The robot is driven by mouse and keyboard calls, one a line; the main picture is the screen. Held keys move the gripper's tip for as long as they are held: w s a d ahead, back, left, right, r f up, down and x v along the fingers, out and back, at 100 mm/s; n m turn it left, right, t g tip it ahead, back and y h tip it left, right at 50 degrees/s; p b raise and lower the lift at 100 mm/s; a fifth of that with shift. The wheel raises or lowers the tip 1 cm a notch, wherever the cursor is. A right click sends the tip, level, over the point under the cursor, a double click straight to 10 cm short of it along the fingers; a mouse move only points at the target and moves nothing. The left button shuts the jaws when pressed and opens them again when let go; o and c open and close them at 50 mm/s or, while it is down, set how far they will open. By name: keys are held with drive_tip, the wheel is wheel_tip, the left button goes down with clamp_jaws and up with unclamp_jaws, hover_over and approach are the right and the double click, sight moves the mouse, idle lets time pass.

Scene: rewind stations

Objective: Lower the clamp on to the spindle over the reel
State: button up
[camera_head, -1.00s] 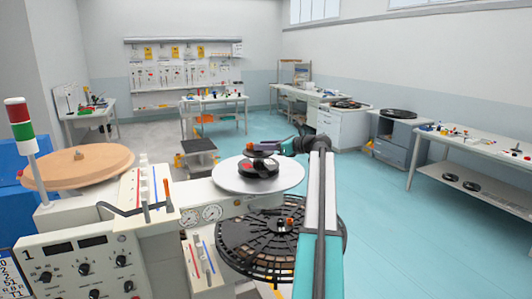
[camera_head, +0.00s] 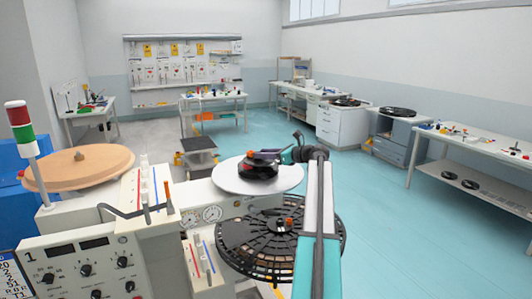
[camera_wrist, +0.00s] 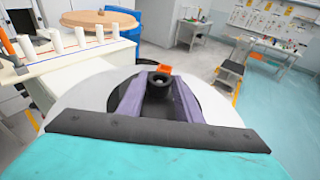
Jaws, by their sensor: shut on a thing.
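My gripper (camera_head: 268,155) is over the upper turntable, with its jaws shut on the clamp. The clamp is a dark round piece with a hollow top (camera_wrist: 160,80), between the two purple fingers in the wrist view. An orange part shows beside it (camera_wrist: 150,69). The black reel (camera_head: 262,173) lies on the white round plate (camera_head: 228,178); its dark edge also shows beside the fingers in the wrist view (camera_wrist: 208,100). The clamp sits low over the reel's middle. The spindle is hidden, and I cannot tell whether the clamp touches it.
A large black slotted disc (camera_head: 245,250) with an orange-topped hub (camera_head: 289,222) lies lower, in front. The control panel (camera_head: 95,268) and a lever post block (camera_head: 150,190) stand left. A tan disc (camera_head: 100,165) is behind them. Floor to the right is clear.

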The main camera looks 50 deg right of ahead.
drive_tip(key=shift+f, duration=0.15)
drive_tip(key=o, duration=1.3)
drive_tip(key=shift+r, duration=0.2)
drive_tip(key=shift+s, duration=0.25)
drive_tip(key=b+v, duration=0.3)
drive_tip(key=v, duration=0.8)
drive_tip(key=shift+s+d, duration=0.1)
drive_tip(key=shift+s, duration=0.15)
drive_tip(key=shift+w, duration=0.1)
